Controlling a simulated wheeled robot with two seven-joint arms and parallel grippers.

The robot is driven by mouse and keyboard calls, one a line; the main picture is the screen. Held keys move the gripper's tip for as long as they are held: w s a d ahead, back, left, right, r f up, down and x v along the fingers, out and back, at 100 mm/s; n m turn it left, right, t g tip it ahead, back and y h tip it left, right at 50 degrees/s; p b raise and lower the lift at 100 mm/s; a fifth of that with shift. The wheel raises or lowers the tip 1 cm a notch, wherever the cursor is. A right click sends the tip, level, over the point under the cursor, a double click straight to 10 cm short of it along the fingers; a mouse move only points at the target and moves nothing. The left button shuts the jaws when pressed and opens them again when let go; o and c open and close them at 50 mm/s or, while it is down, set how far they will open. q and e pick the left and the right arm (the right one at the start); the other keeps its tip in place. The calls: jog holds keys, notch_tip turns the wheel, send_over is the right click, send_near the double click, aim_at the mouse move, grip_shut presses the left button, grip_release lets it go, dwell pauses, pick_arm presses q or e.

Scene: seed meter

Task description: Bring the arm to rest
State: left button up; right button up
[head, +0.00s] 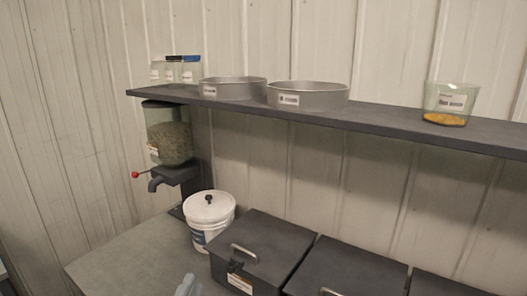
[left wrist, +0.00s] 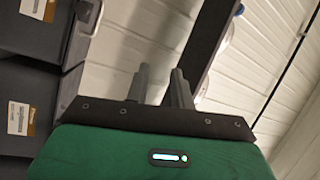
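My left gripper (head: 187,286) barely shows at the bottom edge of the head view, as a small grey piece over the bench beside the black bins. In the left wrist view its two grey fingers (left wrist: 158,88) stand apart with a gap between them and nothing held. The green wrist body fills the bottom of that view. My right gripper is in neither view.
A seed dispenser (head: 170,135) with a red-knobbed lever hangs under the dark shelf (head: 390,122). A white lidded bucket (head: 209,215) and black lidded bins (head: 262,245) stand on the grey bench (head: 130,260). Metal pans (head: 307,95), jars and a clear cup (head: 447,105) stand on the shelf.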

pick_arm(q)
jog(key=s+a+f+n+g+y, duration=0.2)
jog(key=s+a+f+n+g, duration=0.25)
jog(key=f, duration=0.35)
jog(key=s+a+f+n+g+y, duration=0.3)
jog(key=f+n+g, duration=0.15)
jog(key=f, duration=0.25)
jog(key=s+f+n+g+h, duration=0.1)
jog(key=s+f+n+g, duration=0.3)
jog(key=s, duration=0.4)
jog(key=s+f+n+g, duration=0.2)
jog(key=s+f+g, duration=0.1)
jog(key=s+f, duration=0.4)
notch_tip(320, 180, down, 30)
jog(key=g, duration=0.1)
jog(key=s+a+f, duration=0.2)
jog(key=s+f, duration=0.7)
jog(key=s, duration=0.1)
jog(key=s+a+f+g, duration=0.1)
jog(key=s+a+f, duration=0.1)
jog(key=s+f, duration=0.8)
jog(key=shift+f+m+g, duration=0.25)
jog(key=shift+m+g, duration=0.05)
jog(key=shift+m, duration=0.1)
